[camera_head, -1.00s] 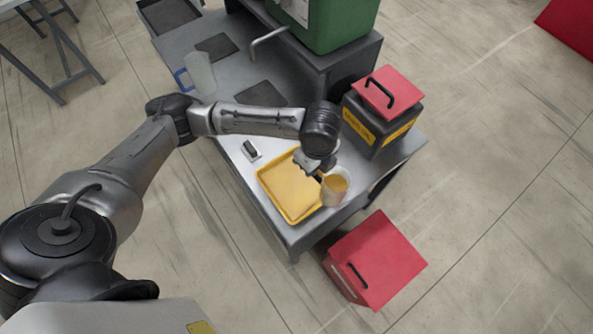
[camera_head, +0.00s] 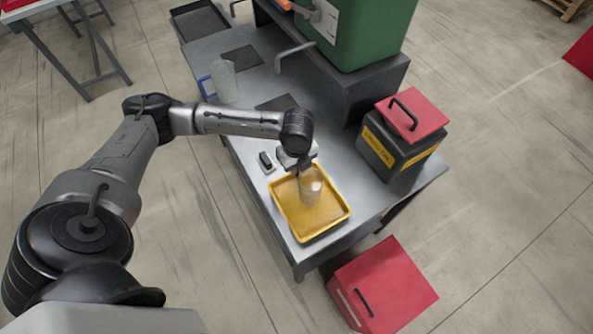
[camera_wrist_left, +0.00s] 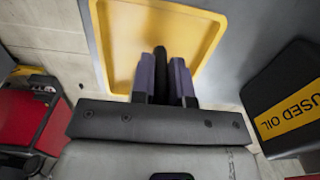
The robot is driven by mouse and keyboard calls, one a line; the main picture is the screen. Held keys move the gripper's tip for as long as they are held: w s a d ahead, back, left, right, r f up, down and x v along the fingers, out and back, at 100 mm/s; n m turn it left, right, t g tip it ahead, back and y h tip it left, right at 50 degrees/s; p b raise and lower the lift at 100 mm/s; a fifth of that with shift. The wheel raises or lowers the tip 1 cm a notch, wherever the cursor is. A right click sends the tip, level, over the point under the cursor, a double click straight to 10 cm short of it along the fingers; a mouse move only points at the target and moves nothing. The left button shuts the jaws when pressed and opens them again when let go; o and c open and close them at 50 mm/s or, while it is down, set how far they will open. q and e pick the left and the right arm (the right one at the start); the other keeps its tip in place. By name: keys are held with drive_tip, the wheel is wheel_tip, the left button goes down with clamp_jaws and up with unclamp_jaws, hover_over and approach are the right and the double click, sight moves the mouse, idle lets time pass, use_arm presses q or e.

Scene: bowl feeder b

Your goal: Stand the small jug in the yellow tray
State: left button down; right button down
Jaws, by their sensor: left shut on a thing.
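The small jug (camera_head: 310,188) is a clear, see-through vessel that looks upright in the head view, over the right-middle part of the yellow tray (camera_head: 281,211). I cannot tell whether its base touches the tray floor. My left gripper (camera_head: 301,167) is at the jug's far side, shut on it. In the left wrist view, the gripper's fingers (camera_wrist_left: 164,75) close on a dark upright part, probably the jug's handle, with the tray (camera_wrist_left: 222,30) beyond. The jug's clear body cannot be made out there. My right gripper is not in view.
A larger jug with a blue handle (camera_head: 225,82) stands at the table's left. A black used-oil container with a red lid (camera_head: 400,145) stands right of the tray. A red box (camera_head: 383,287) is on the floor in front. A small dark block (camera_head: 266,161) lies beside the tray.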

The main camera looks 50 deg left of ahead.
use_arm(q)
drive_tip(key=shift+f+b, duration=0.5)
drive_tip(key=shift+f, duration=1.55)
drive_tip(key=c, duration=1.1)
unclamp_jaws()
drive_tip(key=shift+f, duration=0.1)
drive_tip(key=shift+r, duration=0.2)
wheel_tip(320, 180, up, 12)
drive_tip(key=p, duration=0.2)
drive_tip(key=shift+d+p, duration=0.15)
drive_tip(key=shift+p, duration=0.25)
